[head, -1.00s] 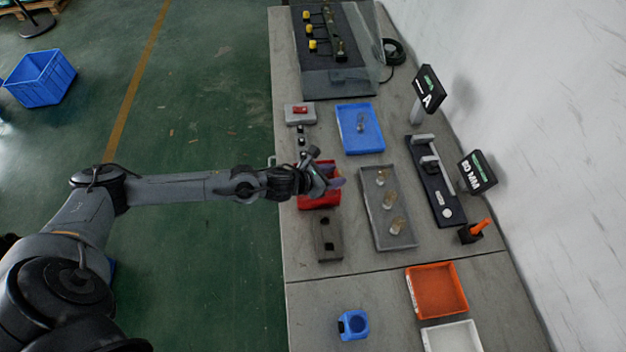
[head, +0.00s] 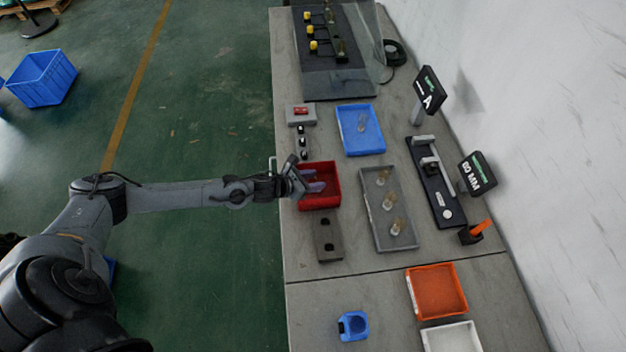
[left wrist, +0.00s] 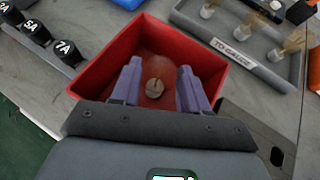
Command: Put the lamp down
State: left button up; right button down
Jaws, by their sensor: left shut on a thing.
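My left gripper (head: 312,182) is over the red bin (head: 334,190) in the head view. In the left wrist view its two purple fingers (left wrist: 158,88) point down into the red bin (left wrist: 100,68). It is shut on the lamp (left wrist: 154,88), whose small pale round end shows between the fingers; its glass is hard to make out. I cannot tell whether the lamp touches the bin floor. My right gripper is not in view.
A grey tray (head: 379,237) with several lamps stands right of the bin, labelled TO GAUGE. A grey block with holes (head: 328,248) lies just in front. A blue tray (head: 346,126) is behind. Black labelled pieces (left wrist: 68,50) stand near the bin's left side.

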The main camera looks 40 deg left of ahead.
pick_arm(q)
jog(key=o, duration=1.1)
jog(key=shift+s, duration=0.1)
jog(key=p+v, duration=0.1)
jog(key=v, duration=1)
jog(key=s+d+n+g+y, duration=0.1)
jog(key=s+d+n, duration=0.1)
jog(key=d+n, duration=0.55)
jog(key=s+d+n+g+y, duration=0.1)
jog(key=s+d+n, duration=0.2)
jog(key=d+n, duration=0.5)
jog(key=s+n+g, duration=0.2)
jog(key=s+n, duration=0.2)
jog(key=n, duration=0.3)
jog(key=s+r+n+g, duration=0.1)
jog(key=s+n+g, duration=0.1)
jog(key=s+n, duration=0.2)
jog(key=s+r+n+g+y, duration=0.1)
jog(key=s+n, duration=0.2)
jog(key=n, duration=0.7)
jog(key=shift+s+n+g, duration=0.25)
jog(key=shift+s+g, duration=0.15)
jog(key=shift+r, duration=0.1)
